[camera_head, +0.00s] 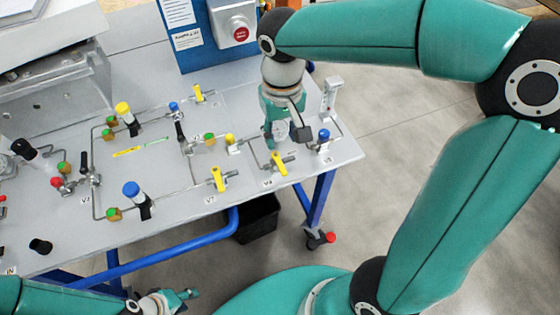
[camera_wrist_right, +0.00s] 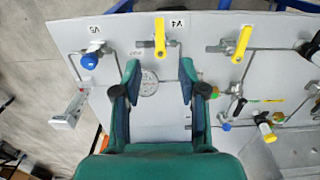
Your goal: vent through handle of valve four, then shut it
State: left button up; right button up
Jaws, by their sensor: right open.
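Valve four has a yellow lever handle (camera_head: 278,163) near the front right edge of the panel, and it shows in the right wrist view (camera_wrist_right: 160,37) beside a "V4" label (camera_wrist_right: 176,23). The handle stands crosswise to its pipe. My right gripper (camera_head: 276,138) is above the panel, just behind the handle in the head view. In the wrist view its fingers (camera_wrist_right: 159,78) are open and empty, with the handle beyond the tips and not between them. My left gripper (camera_head: 182,295) is low at the front, off the panel; its jaw gap is unclear.
A round gauge (camera_wrist_right: 148,83) lies below the space between my right fingers. Blue-capped valve V5 (camera_wrist_right: 89,61) and another yellow lever (camera_wrist_right: 242,43) flank valve four. Clear floor lies right of the table.

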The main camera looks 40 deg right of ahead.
aim_at(282, 168)
notch_tip(282, 168, down, 11)
jog(key=shift+f, duration=0.1)
dwell(0.3)
